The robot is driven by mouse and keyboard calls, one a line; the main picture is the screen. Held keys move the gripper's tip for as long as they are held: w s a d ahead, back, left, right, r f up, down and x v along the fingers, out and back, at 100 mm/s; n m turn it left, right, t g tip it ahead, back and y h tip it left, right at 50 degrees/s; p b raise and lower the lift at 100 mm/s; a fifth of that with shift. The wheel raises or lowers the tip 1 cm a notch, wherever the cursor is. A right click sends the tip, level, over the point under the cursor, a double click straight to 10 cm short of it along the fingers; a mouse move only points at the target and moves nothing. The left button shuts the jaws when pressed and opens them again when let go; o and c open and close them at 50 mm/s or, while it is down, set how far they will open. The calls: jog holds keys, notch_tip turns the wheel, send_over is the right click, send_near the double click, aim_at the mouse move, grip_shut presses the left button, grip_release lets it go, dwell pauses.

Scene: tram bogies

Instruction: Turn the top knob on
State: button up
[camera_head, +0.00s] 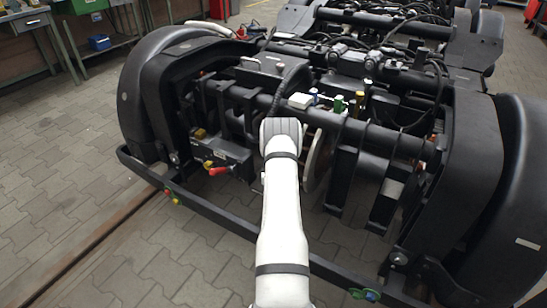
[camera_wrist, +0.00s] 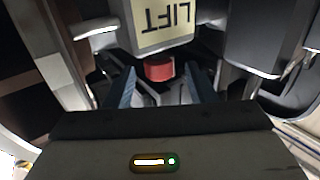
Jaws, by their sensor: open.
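In the wrist view a red round knob (camera_wrist: 159,69) sits just below a pale plate marked LIFT (camera_wrist: 165,15), which appears upside down. My gripper (camera_wrist: 159,88) is open, with one blue finger on each side of the picture and the red knob showing between and beyond their tips. No contact with the knob is visible, and I cannot tell the exact depth gap. In the head view my white arm reaches over the front of the black bogie (camera_head: 400,140) and hides the gripper and that knob. I cannot tell whether the red knob is the top one.
A red and yellow handle (camera_head: 215,169) is on a dark box at the bogie's left. A black front bar (camera_head: 235,231) crosses below the arm. Dark bogie parts (camera_wrist: 265,45) crowd the fingers. Paved floor is free at the left, and a workbench (camera_head: 28,20) stands at the upper left.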

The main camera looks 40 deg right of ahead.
jog(key=shift+p+v, duration=0.5)
jog(key=shift+v, duration=1.75)
jog(key=w+a+m+g+h+b, duration=0.2)
jog(key=w+m+g+h+b, duration=0.35)
jog(key=m+g, duration=0.5)
jog(key=shift+n+g+h, duration=0.45)
jog(key=shift+n+g, duration=0.3)
jog(key=shift+n, duration=0.1)
jog(key=d+b, duration=0.1)
jog(key=d, duration=0.2)
jog(key=d+b, duration=0.1)
jog(key=d, duration=0.2)
jog(key=shift+w+d, duration=0.2)
jog(key=shift+d, duration=0.35)
jog(key=shift+c, duration=0.3)
